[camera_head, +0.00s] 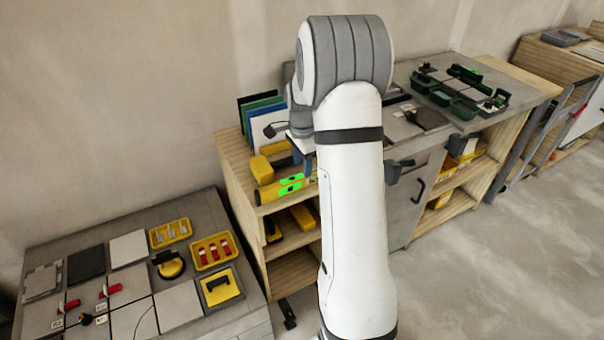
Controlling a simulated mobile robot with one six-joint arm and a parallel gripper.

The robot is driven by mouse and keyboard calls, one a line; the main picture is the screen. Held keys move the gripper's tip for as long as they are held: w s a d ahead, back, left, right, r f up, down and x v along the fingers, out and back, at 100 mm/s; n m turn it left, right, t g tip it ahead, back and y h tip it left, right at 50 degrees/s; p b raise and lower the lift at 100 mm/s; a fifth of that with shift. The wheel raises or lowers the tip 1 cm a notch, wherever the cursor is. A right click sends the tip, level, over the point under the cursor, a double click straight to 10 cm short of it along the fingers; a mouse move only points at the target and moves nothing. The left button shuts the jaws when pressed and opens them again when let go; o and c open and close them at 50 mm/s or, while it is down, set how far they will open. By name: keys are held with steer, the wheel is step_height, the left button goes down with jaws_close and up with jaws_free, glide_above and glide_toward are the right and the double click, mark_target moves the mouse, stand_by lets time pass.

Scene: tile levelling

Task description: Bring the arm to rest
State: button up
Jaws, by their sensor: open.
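My white and grey arm (352,180) stands upright in the middle of the camera_head view, with its grey elbow at the top. The far part of the arm folds down behind the upright link. My gripper (304,158) shows only in part at the link's left edge, above the wooden shelf unit. It is open, and I see nothing held in it. Much of the gripper is hidden by the arm.
A yellow level with green windows (286,188) lies close below the gripper, beside upright coloured panels (262,115). A low tiled platform (225,317) with yellow trays is at lower left. A worktop with green trays (442,92) is at right. The right floor (500,260) is clear.

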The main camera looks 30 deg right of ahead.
step_height(320, 180, up, 3)
steer(key=shift+f, duration=0.2)
steer(key=shift+s+a+r, duration=0.1)
steer(key=shift+a+r, duration=0.05)
steer(key=shift+r, duration=0.05)
steer(key=s+a+r+n+t, duration=0.2)
steer(key=s+a+r+n, duration=0.75)
steer(key=s, duration=0.25)
steer(key=s+a+n, duration=0.3)
steer(key=s+n, duration=0.1)
steer(key=s, duration=0.3)
steer(key=s+a+n, duration=0.3)
steer(key=s+n, duration=0.1)
steer(key=s, duration=0.3)
steer(key=shift+t, duration=0.4)
